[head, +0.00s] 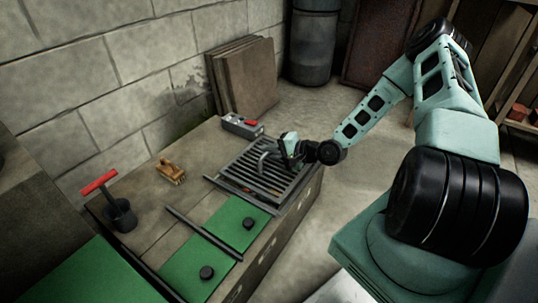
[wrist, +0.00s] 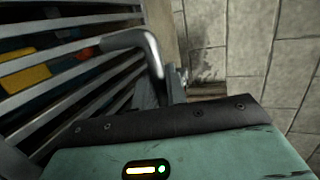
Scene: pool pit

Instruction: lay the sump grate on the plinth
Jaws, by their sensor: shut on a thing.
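The sump grate (head: 250,178) is a dark slatted metal panel with a bent grey handle, at the right end of a long brown-topped bench in the head view. My gripper (head: 290,148) is at the handle's right end and shut on it. In the wrist view, the handle (wrist: 135,38) runs down to my gripper, whose fingertips are mostly hidden. The grate's bars (wrist: 60,50) fill the left side, with yellow, blue and orange things visible between them. I cannot tell whether the grate is lifted or resting. No separate plinth can be told apart with certainty.
Two green panels (head: 240,212) with black knobs lie left of the grate, with a dark bar beside them. A grey box (head: 242,125) with a red part stands behind it. Brown boards (head: 243,80) lean on the wall.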

